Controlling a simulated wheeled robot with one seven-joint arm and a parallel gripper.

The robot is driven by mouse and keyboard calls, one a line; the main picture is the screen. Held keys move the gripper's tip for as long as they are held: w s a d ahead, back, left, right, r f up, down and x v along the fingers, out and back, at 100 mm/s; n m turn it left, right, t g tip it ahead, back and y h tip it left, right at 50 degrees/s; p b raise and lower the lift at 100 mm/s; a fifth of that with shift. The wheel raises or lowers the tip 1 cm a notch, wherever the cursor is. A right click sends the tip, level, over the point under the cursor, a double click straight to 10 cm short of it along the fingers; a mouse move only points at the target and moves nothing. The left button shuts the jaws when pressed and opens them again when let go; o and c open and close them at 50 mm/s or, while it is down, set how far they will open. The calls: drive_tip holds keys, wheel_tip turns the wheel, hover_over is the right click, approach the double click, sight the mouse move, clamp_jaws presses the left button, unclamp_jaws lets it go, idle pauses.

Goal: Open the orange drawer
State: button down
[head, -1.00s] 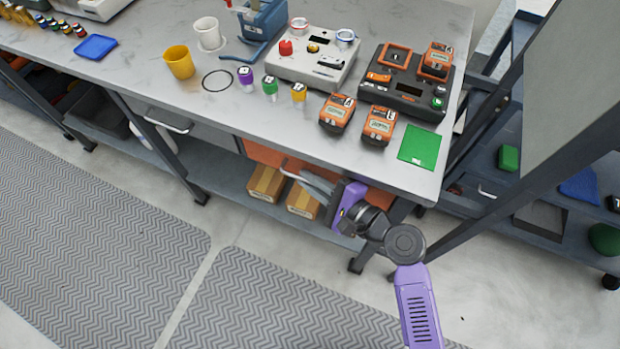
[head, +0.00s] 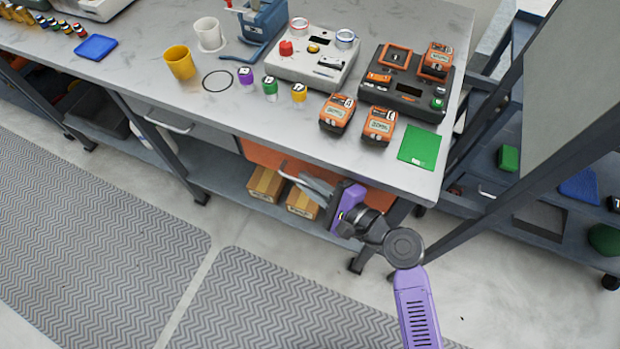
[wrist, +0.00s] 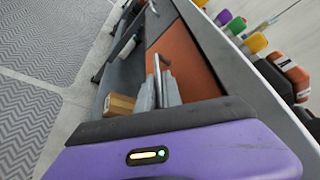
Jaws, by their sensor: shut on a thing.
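The orange drawer (head: 262,155) is under the front edge of the workbench, and its orange front also shows in the wrist view (wrist: 185,58). Its metal handle (head: 284,167) sticks out from the front, and it shows in the wrist view (wrist: 158,72) too. My gripper (head: 304,181) is at the drawer front with its grey fingers shut on the handle. In the wrist view my gripper (wrist: 157,88) has its fingers on either side of the bar. The drawer looks shut or nearly so; its right part is hidden behind my gripper.
A grey drawer (head: 195,130) with a handle is to the left. Cardboard boxes (head: 265,184) stand on the lower shelf below. The bench top (head: 215,107) holds cups, bottles, devices and a green pad (head: 418,148). Floor in front is clear, with patterned mats (head: 270,310).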

drive_tip(key=s+a, duration=0.4)
drive_tip(key=s, duration=0.8)
drive_tip(key=s+a, duration=0.4)
drive_tip(key=s, duration=0.8)
drive_tip(key=shift+a+p, duration=0.3)
drive_tip(key=shift+f, duration=0.1)
drive_tip(key=c, duration=1.8)
unclamp_jaws()
drive_tip(key=shift+b+v, duration=1.1)
drive_tip(key=shift+v, duration=2.8)
